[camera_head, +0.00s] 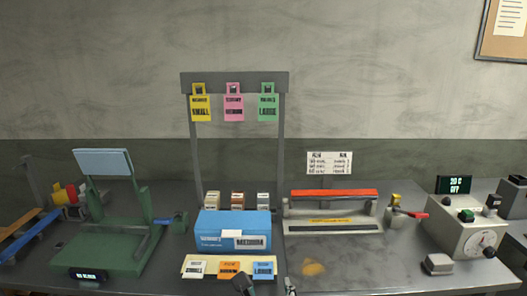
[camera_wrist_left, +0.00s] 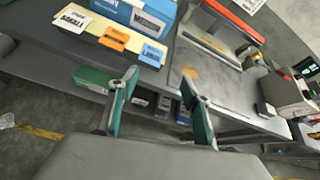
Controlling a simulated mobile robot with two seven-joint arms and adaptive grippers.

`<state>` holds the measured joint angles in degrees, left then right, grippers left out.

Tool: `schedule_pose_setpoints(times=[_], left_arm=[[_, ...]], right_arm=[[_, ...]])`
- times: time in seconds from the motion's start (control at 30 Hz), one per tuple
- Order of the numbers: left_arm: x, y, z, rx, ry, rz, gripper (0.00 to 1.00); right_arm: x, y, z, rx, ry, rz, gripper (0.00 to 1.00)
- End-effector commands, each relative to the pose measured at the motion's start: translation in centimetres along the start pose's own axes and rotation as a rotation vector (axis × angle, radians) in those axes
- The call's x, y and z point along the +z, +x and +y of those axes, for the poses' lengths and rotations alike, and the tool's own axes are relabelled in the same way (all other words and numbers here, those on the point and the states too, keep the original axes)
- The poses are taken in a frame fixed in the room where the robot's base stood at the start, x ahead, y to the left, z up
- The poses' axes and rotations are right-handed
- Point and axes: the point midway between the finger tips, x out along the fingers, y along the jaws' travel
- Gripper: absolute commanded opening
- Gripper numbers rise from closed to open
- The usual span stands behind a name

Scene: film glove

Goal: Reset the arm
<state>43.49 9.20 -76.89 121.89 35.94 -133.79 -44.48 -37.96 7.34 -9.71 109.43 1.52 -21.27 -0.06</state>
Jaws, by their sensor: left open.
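My left gripper (camera_wrist_left: 161,92) is open, with its two green and grey fingers spread apart and nothing between them in the left wrist view. It hangs in front of the table's front edge, below the tray of coloured cards. In the head view only the tips of my left gripper (camera_head: 266,287) show at the bottom edge, just in front of the cards. The rest of the left arm is hidden below the picture. My right gripper is in neither view.
A grey workbench (camera_head: 350,272) holds a green stand (camera_head: 115,250), a blue box (camera_head: 215,222), a card tray (camera_head: 192,274), a red-barred sealer (camera_head: 335,228) and a grey control box (camera_head: 465,235). A rack (camera_head: 235,82) carries three tags. Bare benchtop lies before the sealer.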

Motion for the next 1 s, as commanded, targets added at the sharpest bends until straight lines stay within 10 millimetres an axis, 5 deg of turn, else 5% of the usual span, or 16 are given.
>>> schedule_pose_setpoints(times=[0.37, 0.57, 0.77, 1.0], left_arm=[[-9.7, 3.1, 0.2, -0.012, -0.782, 0.357, 0.48], [-14.4, 5.3, 2.6, 0.038, -1.317, 0.48, 0.48], [-18.9, 7.0, 8.5, 0.111, -1.812, 0.488, 0.48], [-24.8, 6.5, 19.8, 0.181, -2.311, 0.345, 0.48]], right_arm=[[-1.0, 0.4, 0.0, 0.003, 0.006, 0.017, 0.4], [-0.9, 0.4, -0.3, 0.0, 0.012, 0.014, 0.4], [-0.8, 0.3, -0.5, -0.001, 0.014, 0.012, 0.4], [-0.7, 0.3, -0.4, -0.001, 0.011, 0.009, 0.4]])
